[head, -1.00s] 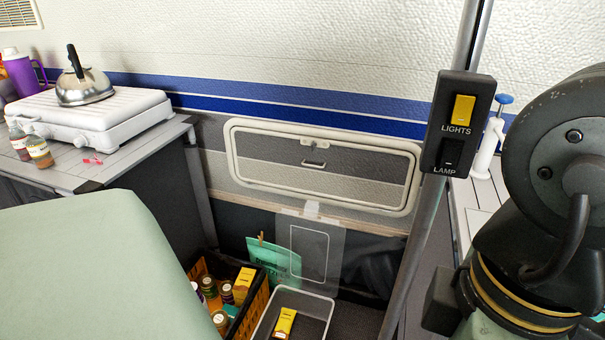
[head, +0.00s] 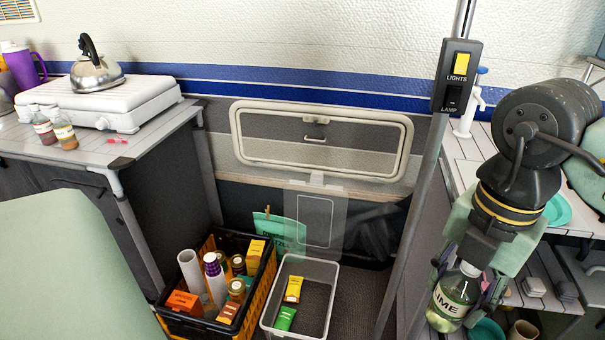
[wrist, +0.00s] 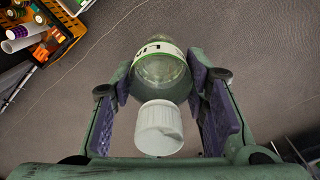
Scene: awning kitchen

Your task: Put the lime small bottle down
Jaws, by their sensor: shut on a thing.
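The lime small bottle (head: 452,299) is clear with a pale green label reading "IME" and a white cap. My gripper (head: 460,281) is shut on it at the right of the head view and holds it upright in the air. In the wrist view the bottle (wrist: 160,70) is between the two purple-padded fingers of my gripper (wrist: 166,95), its white cap toward the camera. Grey floor shows beneath it in that view. The far side of the bottle is hidden.
A black and yellow crate (head: 262,290) full of bottles and boxes and a clear bin (head: 322,290) with two packets stand on the floor. A grey pole (head: 418,190) is left of my arm. A counter (head: 150,148) with a stove (head: 100,103) stands at left. Shelves (head: 560,285) are at right.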

